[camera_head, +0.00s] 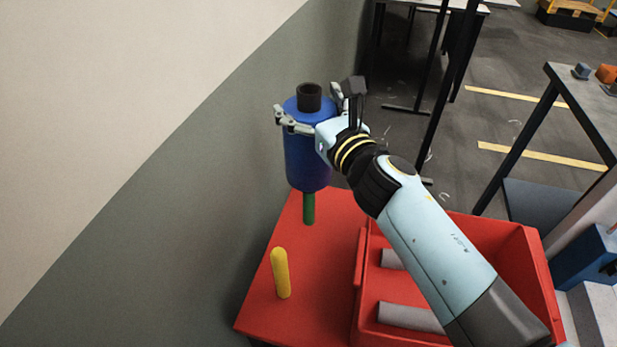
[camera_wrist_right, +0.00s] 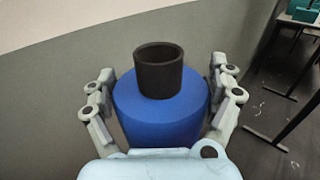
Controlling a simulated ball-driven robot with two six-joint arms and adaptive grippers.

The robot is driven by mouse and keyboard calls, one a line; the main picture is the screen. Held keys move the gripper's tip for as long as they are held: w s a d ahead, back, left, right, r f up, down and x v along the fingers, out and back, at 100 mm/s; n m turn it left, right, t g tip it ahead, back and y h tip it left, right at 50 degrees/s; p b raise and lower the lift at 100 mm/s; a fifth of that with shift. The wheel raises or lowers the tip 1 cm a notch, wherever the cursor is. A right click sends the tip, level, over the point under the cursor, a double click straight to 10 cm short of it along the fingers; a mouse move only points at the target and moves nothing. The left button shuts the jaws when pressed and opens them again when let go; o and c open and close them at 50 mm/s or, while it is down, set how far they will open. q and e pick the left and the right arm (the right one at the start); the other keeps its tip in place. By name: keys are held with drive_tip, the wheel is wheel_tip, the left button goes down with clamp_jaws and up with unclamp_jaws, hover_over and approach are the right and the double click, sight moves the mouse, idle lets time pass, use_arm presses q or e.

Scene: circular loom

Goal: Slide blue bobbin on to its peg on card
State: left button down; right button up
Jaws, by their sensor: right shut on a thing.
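The blue bobbin (camera_head: 307,160) is a thick upright cylinder with a black tube standing out of its top. My right gripper (camera_head: 308,108) is shut around the upper part of it, with a finger on either side. The right wrist view also shows the blue bobbin (camera_wrist_right: 155,120) between the fingers. A green peg (camera_head: 308,210) shows directly below the bobbin on the red surface (camera_head: 330,285). The bobbin hides the peg's top, so I cannot tell whether the peg enters it. A bare yellow peg (camera_head: 281,273) stands nearer the front. My left gripper is out of view.
A red bin (camera_head: 505,235) with grey cylinders (camera_head: 408,317) lies to the right, partly under my right arm. A wall (camera_head: 190,190) rises close on the left. A dark table (camera_head: 590,105) stands at the far right.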

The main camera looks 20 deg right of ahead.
drive_tip(key=shift+r+p, duration=3)
drive_tip(key=shift+r, duration=0.6)
drive_tip(key=shift+f, duration=0.1)
